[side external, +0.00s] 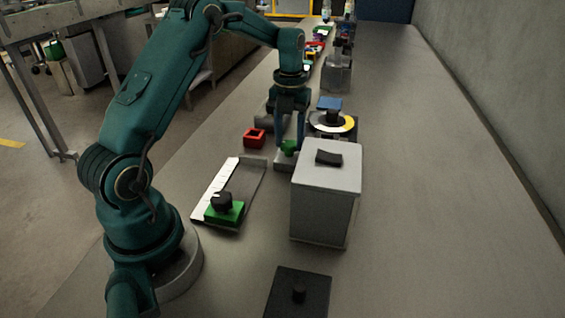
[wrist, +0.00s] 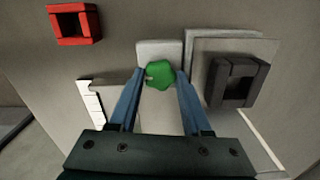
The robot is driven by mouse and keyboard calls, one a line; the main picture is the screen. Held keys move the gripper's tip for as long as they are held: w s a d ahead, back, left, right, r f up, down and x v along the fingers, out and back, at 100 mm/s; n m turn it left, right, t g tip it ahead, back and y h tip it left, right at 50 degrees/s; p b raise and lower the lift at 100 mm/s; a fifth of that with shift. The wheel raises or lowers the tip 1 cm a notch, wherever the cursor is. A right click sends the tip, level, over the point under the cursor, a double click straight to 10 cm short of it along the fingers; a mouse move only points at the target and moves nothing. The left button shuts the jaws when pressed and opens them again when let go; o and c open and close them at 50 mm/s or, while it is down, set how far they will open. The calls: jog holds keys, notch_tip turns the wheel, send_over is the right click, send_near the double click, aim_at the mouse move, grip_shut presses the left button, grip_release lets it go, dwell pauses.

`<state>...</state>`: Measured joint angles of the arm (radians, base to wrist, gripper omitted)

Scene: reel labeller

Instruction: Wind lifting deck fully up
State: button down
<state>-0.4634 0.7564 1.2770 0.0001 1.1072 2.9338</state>
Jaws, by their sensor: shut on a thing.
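My gripper (side external: 290,141) points down behind the grey box. Its two fingers are shut on a green knob (side external: 289,147), one finger on each side. The green lobed knob also shows in the wrist view (wrist: 160,74), between the fingertips (wrist: 161,82). It sits on a pale grey mount (side external: 285,162). A small blue plate (side external: 329,103) stands above a round white, yellow and black disc (side external: 347,124) just beyond the box. I cannot tell for sure which part is the lifting deck or how high it stands.
The grey box (side external: 325,195) with a black handle stands close in front of my gripper. A red block (side external: 254,137) lies to the left. A tray with a white strip (side external: 215,190) and a green block with a black knob (side external: 224,208) is nearer. The right bench is clear.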

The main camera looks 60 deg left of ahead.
jog(key=shift+c, duration=1.8)
grip_release()
